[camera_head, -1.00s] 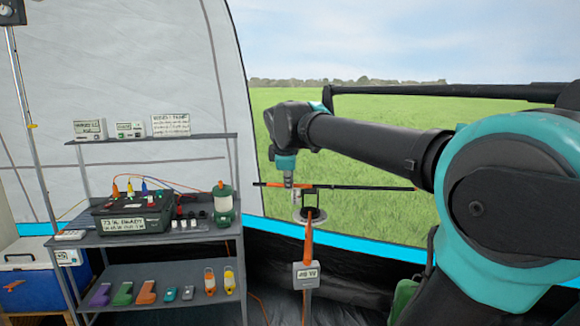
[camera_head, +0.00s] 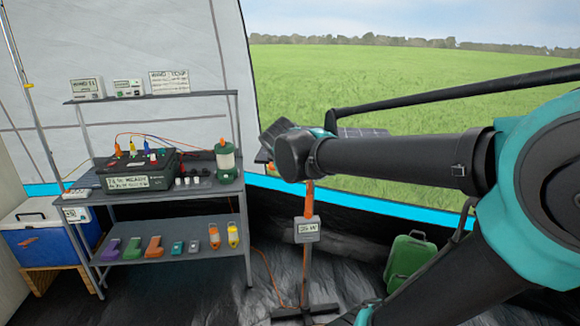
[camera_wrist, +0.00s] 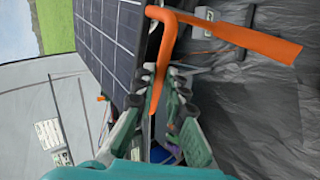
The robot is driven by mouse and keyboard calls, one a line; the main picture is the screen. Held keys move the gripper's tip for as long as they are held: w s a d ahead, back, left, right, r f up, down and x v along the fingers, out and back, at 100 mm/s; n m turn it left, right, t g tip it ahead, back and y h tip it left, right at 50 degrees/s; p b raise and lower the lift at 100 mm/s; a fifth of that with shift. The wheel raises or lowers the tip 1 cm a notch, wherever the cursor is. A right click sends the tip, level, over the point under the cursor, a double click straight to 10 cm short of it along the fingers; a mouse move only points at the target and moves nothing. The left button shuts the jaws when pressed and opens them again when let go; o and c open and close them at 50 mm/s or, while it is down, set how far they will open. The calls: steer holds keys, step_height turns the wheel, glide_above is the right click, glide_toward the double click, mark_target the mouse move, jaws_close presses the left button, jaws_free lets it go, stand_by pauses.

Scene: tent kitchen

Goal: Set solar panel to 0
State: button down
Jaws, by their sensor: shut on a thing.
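The solar panel (camera_head: 363,133) stands on an orange post (camera_head: 309,200) and shows partly behind my arm in the head view, its face tilted. In the wrist view the dark gridded panel (camera_wrist: 112,38) fills the upper left. An orange handle (camera_wrist: 168,38) runs along its edge. My gripper (camera_wrist: 163,92) is shut on this handle, with a finger on each side of it. In the head view my gripper is hidden behind my arm. A grey box (camera_head: 307,230) with a small display hangs on the post; its reading is too small to be sure of.
A shelf rack (camera_head: 155,195) with a dark power box (camera_head: 130,168), a lantern (camera_head: 226,160) and small tools stands left of the panel. A blue cooler (camera_head: 45,235) is at far left. A green can (camera_head: 408,258) stands on the floor at right. The post's base (camera_head: 305,312) is on the floor.

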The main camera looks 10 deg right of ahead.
steer(key=shift+s+f, duration=0.3)
steer(key=shift+f, duration=0.1)
steer(key=c, duration=1.7)
jaws_free()
steer(key=shift+f, duration=0.1)
steer(key=shift+c, duration=0.2)
steer(key=shift+o, duration=0.8)
steer(key=shift+w, duration=0.15)
steer(key=v, duration=1.2)
steer(key=shift+r, duration=0.2)
